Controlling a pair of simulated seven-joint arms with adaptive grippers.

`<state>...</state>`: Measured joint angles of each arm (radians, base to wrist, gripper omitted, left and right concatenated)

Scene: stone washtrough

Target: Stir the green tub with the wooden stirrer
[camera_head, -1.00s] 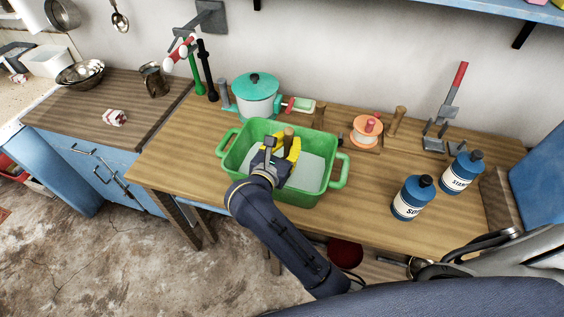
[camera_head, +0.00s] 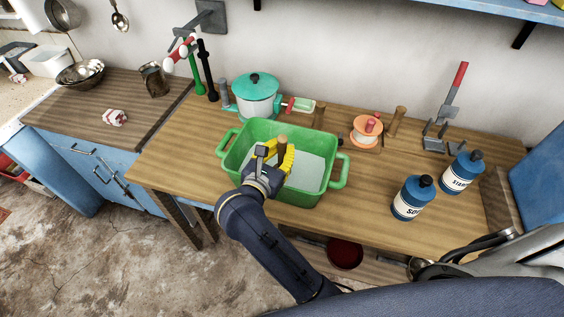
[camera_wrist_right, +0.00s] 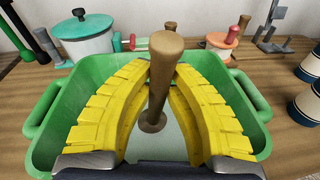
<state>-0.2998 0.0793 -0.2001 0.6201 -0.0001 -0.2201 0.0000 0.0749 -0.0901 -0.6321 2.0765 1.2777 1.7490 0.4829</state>
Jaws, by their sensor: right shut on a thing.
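The green tub (camera_head: 328,191) stands on the wooden table with two side handles and a pale liquid or floor inside. It also shows in the right wrist view (camera_wrist_right: 45,140). The wooden stirrer (camera_head: 281,144) is upright inside the tub; in the right wrist view its round-topped handle (camera_wrist_right: 164,62) rises between the yellow fingers and its lower end meets the pale surface. My right gripper (camera_head: 284,156) reaches in over the tub's near side and is shut on the stirrer, its fingers around the handle; it also shows in the right wrist view (camera_wrist_right: 160,85). My left gripper is not in view.
A teal lidded pot (camera_head: 256,97) stands behind the tub. An orange spool-like item (camera_head: 367,131) and wooden pegs are behind right. Two blue bottles, one nearer (camera_head: 412,198) and one farther (camera_head: 461,174), stand at the right. Table space is clear left of the tub.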

